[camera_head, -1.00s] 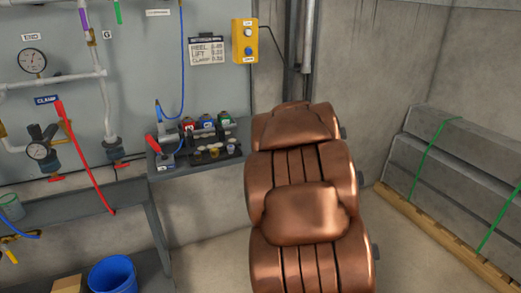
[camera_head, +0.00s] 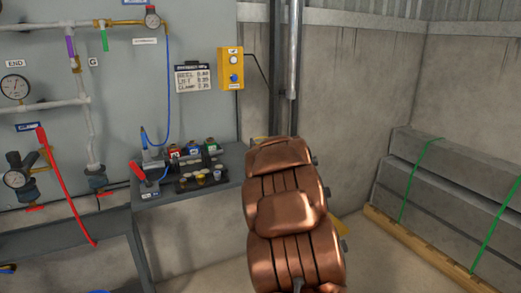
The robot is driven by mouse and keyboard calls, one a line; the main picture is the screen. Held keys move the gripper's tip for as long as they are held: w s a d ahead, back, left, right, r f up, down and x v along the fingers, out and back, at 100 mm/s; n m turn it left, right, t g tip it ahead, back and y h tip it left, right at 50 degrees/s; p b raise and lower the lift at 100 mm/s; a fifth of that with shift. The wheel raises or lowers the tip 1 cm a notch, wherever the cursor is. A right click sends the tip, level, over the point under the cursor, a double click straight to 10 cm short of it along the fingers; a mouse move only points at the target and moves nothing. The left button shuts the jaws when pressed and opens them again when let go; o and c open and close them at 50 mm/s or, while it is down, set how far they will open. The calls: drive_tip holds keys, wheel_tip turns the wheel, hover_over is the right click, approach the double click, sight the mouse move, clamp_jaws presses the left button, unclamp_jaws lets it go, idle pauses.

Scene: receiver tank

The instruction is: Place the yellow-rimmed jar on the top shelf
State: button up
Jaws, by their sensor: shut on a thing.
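I cannot make out the yellow-rimmed jar with certainty. A small yellow-topped piece (camera_head: 200,179) sits in a dark rack on the grey bench in the middle, too small to tell if it is a jar. My copper-coloured arm fills the lower middle of the view. My gripper does not show. No top shelf can be made out.
The grey bench (camera_head: 165,200) holds the dark rack, with red, blue and green-topped items (camera_head: 208,145) behind it. A red lever (camera_head: 62,180) and pipes are on the left wall panel. Strapped concrete blocks (camera_head: 455,185) lie on a pallet at the right.

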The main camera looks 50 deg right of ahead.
sight(261, 141)
drive_tip(key=shift+f+x, duration=0.15)
drive_tip(key=shift+x, duration=1)
drive_tip(key=shift+f+x, duration=0.15)
drive_tip(key=shift+x, duration=1.05)
drive_tip(key=shift+s+f+b, duration=0.1)
drive_tip(key=shift+f+b, duration=0.35)
drive_tip(key=shift+f, duration=1.25)
drive_tip(key=shift+f, duration=0.2)
drive_tip(key=o, duration=1.2)
drive_tip(key=shift+o, duration=0.2)
drive_tip(key=shift+r, duration=0.1)
drive_tip(key=shift+r, duration=0.15)
drive_tip(key=v, duration=1.2)
drive_tip(key=shift+p, duration=0.35)
